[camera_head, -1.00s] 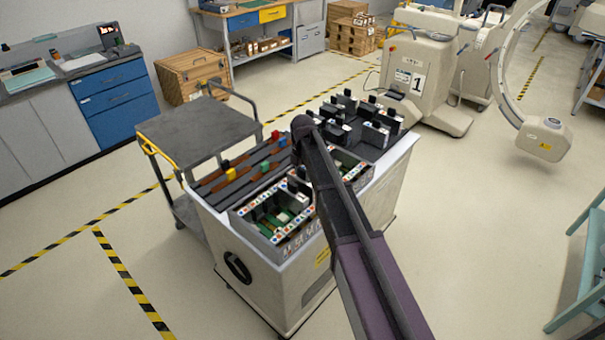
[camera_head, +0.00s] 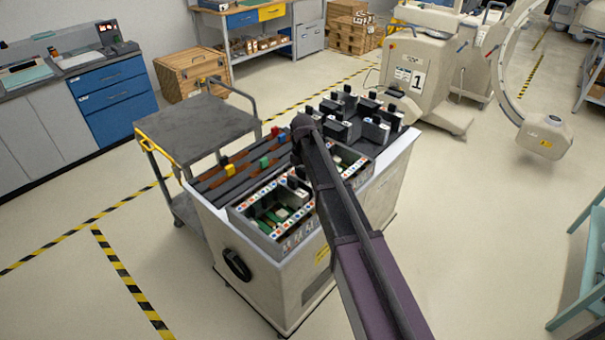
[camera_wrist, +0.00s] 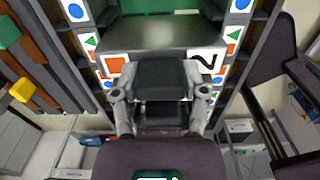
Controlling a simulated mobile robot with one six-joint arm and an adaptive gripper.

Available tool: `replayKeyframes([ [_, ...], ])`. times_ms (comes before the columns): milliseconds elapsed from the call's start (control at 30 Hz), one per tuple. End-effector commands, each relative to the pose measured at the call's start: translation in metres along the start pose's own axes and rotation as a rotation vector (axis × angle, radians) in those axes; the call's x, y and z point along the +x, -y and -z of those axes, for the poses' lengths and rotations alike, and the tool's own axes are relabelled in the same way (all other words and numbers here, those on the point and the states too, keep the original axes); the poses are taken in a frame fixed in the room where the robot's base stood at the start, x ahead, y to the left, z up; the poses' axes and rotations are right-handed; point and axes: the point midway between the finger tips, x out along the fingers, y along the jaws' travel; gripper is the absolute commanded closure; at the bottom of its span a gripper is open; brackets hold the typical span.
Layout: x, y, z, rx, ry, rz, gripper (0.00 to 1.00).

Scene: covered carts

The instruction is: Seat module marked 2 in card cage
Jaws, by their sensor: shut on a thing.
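In the wrist view my gripper (camera_wrist: 160,100) is shut on the black handle (camera_wrist: 160,74) of a grey module (camera_wrist: 160,44). The module's flat grey face lies between two marked rails of the card cage (camera_wrist: 233,47), which bear blue circles, green triangles and orange squares. In the head view the card cage (camera_head: 262,238) is a grey open frame in the cart top, with green boards inside. My arm hides the gripper and part of the cage there.
Several dark modules with black handles (camera_head: 376,130) stand at the cart's back right. Slots with yellow (camera_head: 229,170) and green (camera_head: 265,161) pieces lie left of the cage. A dark-topped trolley (camera_head: 195,128) stands close on the left.

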Motion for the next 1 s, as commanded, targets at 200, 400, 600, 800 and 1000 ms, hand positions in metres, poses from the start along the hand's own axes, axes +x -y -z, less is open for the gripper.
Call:
replayKeyframes([
  [200, 0.0009, 0.0, 0.0, 0.0, 0.0, 0.0, 1.0],
  [400, 0.0031, 0.0, 0.0, 0.0, 0.0, 0.0, 1.0],
  [600, 0.0024, 0.0, 0.0, 0.0, 0.0, 0.0, 0.03],
  [800, 0.0025, 0.0, 0.0, 0.0, 0.0, 0.0, 0.03],
  [1000, 0.0022, 0.0, 0.0, 0.0, 0.0, 0.0, 0.03],
])
